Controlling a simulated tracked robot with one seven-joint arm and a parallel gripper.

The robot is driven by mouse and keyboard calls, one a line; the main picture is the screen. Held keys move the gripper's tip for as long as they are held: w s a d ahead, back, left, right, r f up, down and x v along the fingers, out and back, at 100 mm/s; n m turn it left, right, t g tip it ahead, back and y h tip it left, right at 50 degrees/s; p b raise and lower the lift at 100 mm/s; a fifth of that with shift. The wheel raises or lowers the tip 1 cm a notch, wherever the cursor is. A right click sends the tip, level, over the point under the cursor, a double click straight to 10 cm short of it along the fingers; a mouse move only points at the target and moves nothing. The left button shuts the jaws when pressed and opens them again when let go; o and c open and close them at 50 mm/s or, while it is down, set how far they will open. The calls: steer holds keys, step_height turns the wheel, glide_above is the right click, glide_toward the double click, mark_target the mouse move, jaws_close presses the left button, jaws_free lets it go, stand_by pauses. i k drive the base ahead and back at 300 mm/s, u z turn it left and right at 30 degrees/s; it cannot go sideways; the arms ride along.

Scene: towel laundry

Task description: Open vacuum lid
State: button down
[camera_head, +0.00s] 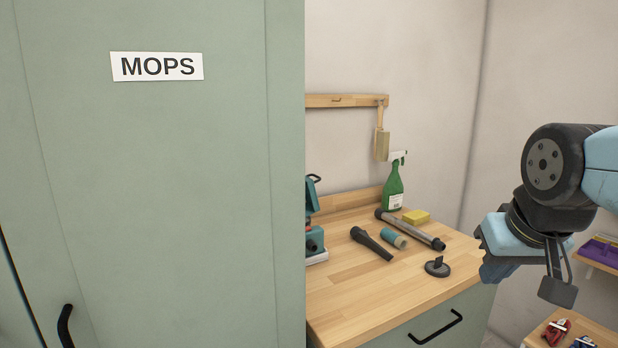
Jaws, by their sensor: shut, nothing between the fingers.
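A teal and black machine (315,238), which looks like the vacuum, stands on a light base at the left end of the wooden worktop. The green cabinet covers most of it. A black handle or loop shows at its top, but I cannot make out its lid or whether that is open. My gripper (557,288) is at the right of the view, in front of the worktop's right end and well apart from the machine. It is shut and empty, and hangs downward.
The tall green cabinet (200,190) marked MOPS blocks the left. The worktop's front is clear.

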mark_target(313, 190)
steer(key=u, duration=1.45)
steer(key=k, duration=1.1)
steer(key=z, duration=0.3)
steer(key=i, duration=1.4)
steer(key=z, duration=0.1)
